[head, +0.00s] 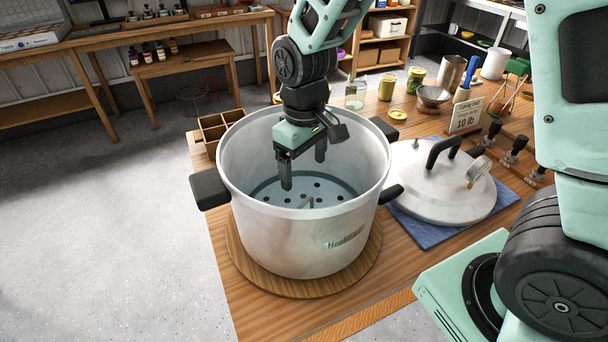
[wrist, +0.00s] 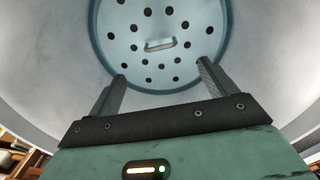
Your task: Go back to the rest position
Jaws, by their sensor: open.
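My gripper (head: 305,168) points down inside the mouth of a large silver pot (head: 285,235) with black side handles. Its two fingers are apart with nothing between them. In the wrist view my gripper (wrist: 163,85) hangs above a round perforated plate (wrist: 190,25) with a small wire handle (wrist: 160,45). In the head view the plate (head: 275,187) lies low inside the pot, and its handle stands up below the fingers. The fingers look clear of the plate. The near wall of the pot hides part of the plate.
The pot stands on a round wooden board (head: 262,278) on the wooden table. A lid (head: 440,190) with a gauge lies on a blue cloth (head: 425,233) to the right. A divided wooden box (head: 212,130), jars (head: 415,82) and a sign (head: 466,115) stand behind. The floor at left is free.

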